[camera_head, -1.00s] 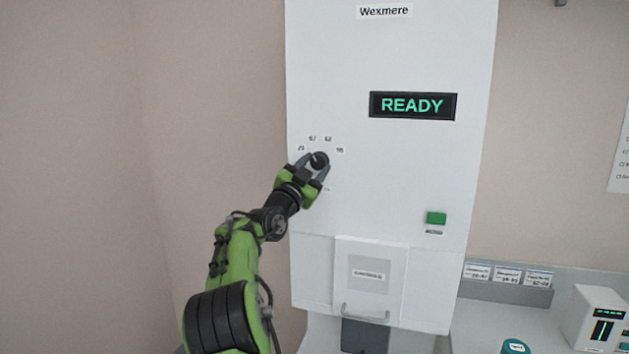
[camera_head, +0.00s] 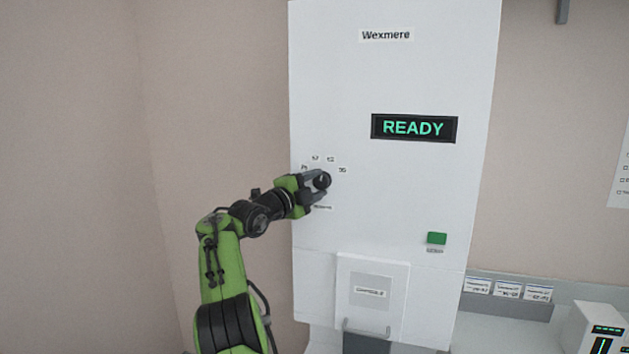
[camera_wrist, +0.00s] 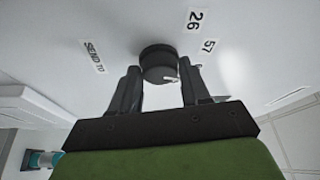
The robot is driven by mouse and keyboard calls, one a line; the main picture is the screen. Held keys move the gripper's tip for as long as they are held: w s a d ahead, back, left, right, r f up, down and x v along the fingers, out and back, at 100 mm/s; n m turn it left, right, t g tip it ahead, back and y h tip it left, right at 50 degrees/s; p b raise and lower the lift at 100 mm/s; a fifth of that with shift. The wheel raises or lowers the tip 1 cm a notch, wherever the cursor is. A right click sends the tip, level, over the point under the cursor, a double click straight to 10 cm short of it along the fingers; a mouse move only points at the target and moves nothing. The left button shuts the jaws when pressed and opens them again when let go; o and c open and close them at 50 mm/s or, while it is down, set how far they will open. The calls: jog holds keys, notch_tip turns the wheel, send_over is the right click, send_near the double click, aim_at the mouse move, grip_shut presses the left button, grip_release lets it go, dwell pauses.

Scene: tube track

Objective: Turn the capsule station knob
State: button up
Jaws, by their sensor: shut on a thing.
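The capsule station (camera_head: 400,75) is a tall white cabinet with a green READY display (camera_head: 414,128). Its round black knob (camera_head: 324,180) sits at the left of the front, below an arc of number labels (camera_head: 323,160). My gripper (camera_head: 316,186) reaches the knob from the left and is shut on it. In the wrist view the knob (camera_wrist: 158,60) stands between the two dark fingers of my gripper (camera_wrist: 160,82), and a small white mark shows on its near edge. Labels "26" and "57" and a "SEND TO" label (camera_wrist: 94,56) show around it. I cannot tell which number the knob points at.
A green button (camera_head: 436,238) is at the lower right of the cabinet front. A flap door (camera_head: 372,292) with a handle is below. A counter with a labelled rack (camera_head: 507,301) and a white device (camera_head: 597,328) stands at the right. The wall side at left is clear.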

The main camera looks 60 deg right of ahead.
jog(key=shift+m, duration=0.4)
jog(key=o, duration=1)
jog(key=shift+o, duration=0.2)
jog(key=b+v, duration=0.5)
jog(key=v, duration=1)
jog(key=shift+a, duration=0.35)
jog(key=shift+w+r, duration=0.15)
